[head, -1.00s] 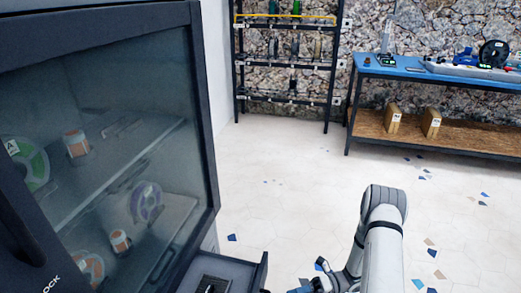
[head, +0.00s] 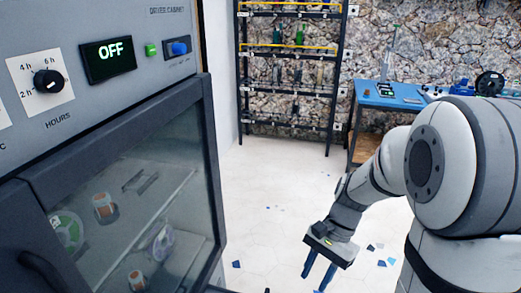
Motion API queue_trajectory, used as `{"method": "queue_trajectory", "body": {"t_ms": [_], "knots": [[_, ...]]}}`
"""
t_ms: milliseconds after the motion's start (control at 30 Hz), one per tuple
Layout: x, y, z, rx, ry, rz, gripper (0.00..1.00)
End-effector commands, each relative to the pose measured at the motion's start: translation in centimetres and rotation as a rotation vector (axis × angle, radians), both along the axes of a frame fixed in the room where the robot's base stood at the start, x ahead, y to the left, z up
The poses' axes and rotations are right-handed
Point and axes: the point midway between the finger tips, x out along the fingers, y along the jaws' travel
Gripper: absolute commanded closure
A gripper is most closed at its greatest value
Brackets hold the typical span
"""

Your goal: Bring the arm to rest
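My gripper (head: 313,284) hangs below the bent arm at the lower middle of the head view. Its two blue fingers point down and stand apart, with pale floor showing between them, and nothing is seen in them. My arm is raised at the right side, with its large grey-white links close to the camera. The gripper is to the right of the dryer cabinet (head: 110,130) and apart from it.
The cabinet's display (head: 108,59) reads OFF, and its glass door (head: 130,190) is shut with spools inside. A black shelf rack (head: 290,48) stands at the back. A blue-topped workbench (head: 385,98) is behind my arm. The floor (head: 270,210) between is open.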

Motion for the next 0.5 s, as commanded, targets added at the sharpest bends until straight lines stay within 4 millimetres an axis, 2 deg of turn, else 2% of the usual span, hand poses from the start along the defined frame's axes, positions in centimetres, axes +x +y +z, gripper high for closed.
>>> {"method": "queue_trajectory", "body": {"t_ms": [33,200,400,500], "knots": [[-0.6,-0.1,3.0,-0.022,-0.077,0.068,0.66],[-2.5,-0.8,8.8,-0.100,-0.305,0.305,0.66],[-4.5,-1.7,14.5,-0.205,-0.534,0.570,0.66],[-5.1,-2.0,16.3,-0.247,-0.610,0.666,0.66]]}}
